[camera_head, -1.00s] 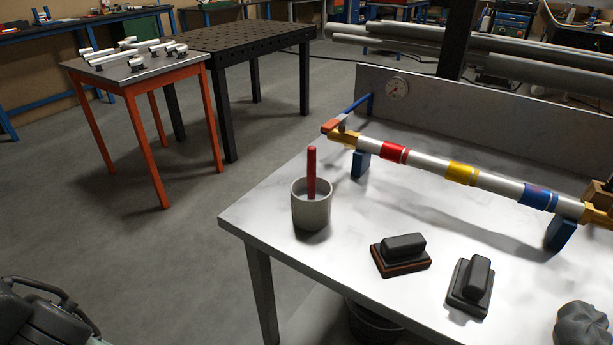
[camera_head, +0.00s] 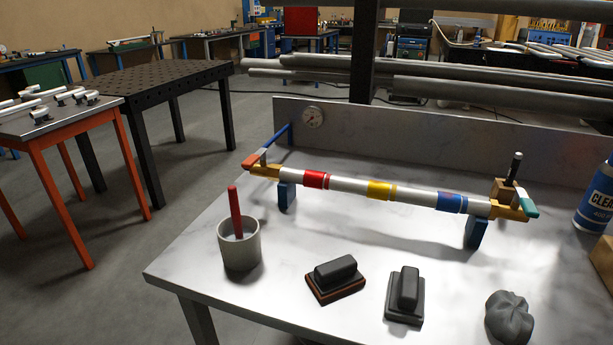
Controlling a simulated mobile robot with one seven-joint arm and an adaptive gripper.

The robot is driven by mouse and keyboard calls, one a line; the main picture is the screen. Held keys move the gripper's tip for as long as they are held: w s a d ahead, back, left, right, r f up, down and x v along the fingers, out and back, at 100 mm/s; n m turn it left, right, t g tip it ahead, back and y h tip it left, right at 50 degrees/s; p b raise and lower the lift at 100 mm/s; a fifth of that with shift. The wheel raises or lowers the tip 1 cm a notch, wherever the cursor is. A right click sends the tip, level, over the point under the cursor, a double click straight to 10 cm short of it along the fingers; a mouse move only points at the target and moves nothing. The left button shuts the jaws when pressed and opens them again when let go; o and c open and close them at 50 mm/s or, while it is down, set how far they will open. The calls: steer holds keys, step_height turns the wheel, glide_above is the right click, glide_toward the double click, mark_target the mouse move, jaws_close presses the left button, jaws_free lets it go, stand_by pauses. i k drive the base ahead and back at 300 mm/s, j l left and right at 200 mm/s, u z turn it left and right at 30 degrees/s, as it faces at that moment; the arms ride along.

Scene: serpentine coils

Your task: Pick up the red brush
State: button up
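A red stick-like handle (camera_head: 235,212) stands, leaning slightly, in a grey cup (camera_head: 240,247) near the left edge of the metal-topped table (camera_head: 200,262). Its lower end is hidden inside the cup. To the right of the cup lies a black block-shaped brush (camera_head: 336,277) with a thin reddish-brown edge around its base. Beside it is a similar block (camera_head: 405,292), all black and grey. Both lie flat on the table, apart from each other. My gripper is not in view.
Behind them a silver pipe (camera_head: 340,188) with red, yellow and blue bands rests on blue supports. A grey crumpled lump (camera_head: 509,317) lies at front right. A blue spray can (camera_head: 596,198) stands at the right edge. A low backsplash (camera_head: 420,140) closes the table's rear.

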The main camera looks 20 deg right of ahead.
mark_target(232, 197)
steer(key=j, duration=0.55)
steer(key=i+j, duration=0.15)
steer(key=j, duration=0.95)
steer(key=j+z, duration=0.25)
steer(key=z, duration=0.25)
steer(key=j+z, duration=0.3)
steer(key=z, duration=0.2)
steer(key=i+z, duration=0.1)
steer(key=z, duration=0.55)
steer(key=i, duration=0.45)
